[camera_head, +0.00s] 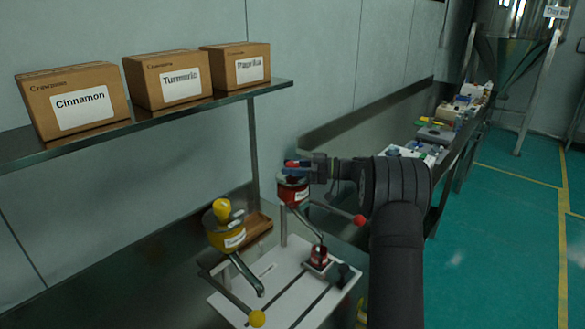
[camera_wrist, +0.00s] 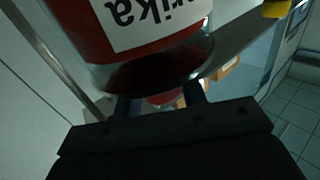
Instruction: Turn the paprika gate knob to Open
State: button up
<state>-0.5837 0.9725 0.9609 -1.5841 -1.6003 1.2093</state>
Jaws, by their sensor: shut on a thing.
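The red paprika unit (camera_head: 293,193) stands upright behind the white plate, with a white label on its front. My gripper (camera_head: 294,169) reaches in from the right at its top, and its blue fingers are shut on a red knob there. In the wrist view the red knob (camera_wrist: 160,97) shows between the two dark fingertips, largely hidden by the gripper. The labelled red body (camera_wrist: 110,40) fills the top of that view, its label upside down. A red-ball lever (camera_head: 359,220) sticks out to the lower right of the unit. I cannot read any Open mark.
A yellow turmeric unit (camera_head: 228,236) with a yellow-ball lever (camera_head: 257,319) stands to the left. A small red container (camera_head: 319,258) sits on the white plate (camera_head: 285,277) below the paprika spout. A shelf (camera_head: 190,103) with labelled boxes is above left. Floor at right is clear.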

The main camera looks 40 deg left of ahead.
jog(key=n+g+h, duration=0.4)
jog(key=shift+n+g+h, duration=0.3)
jog(key=shift+g+h, duration=0.1)
jog(key=shift+h, duration=0.2)
jog(key=shift+r+n+g+h, duration=0.1)
jog(key=shift+n+g+h, duration=0.2)
jog(key=shift+h, duration=0.1)
jog(key=o, duration=1)
jog(key=shift+c, duration=0.2)
jog(key=shift+m+t+y, duration=0.4)
jog(key=shift+y, duration=0.1)
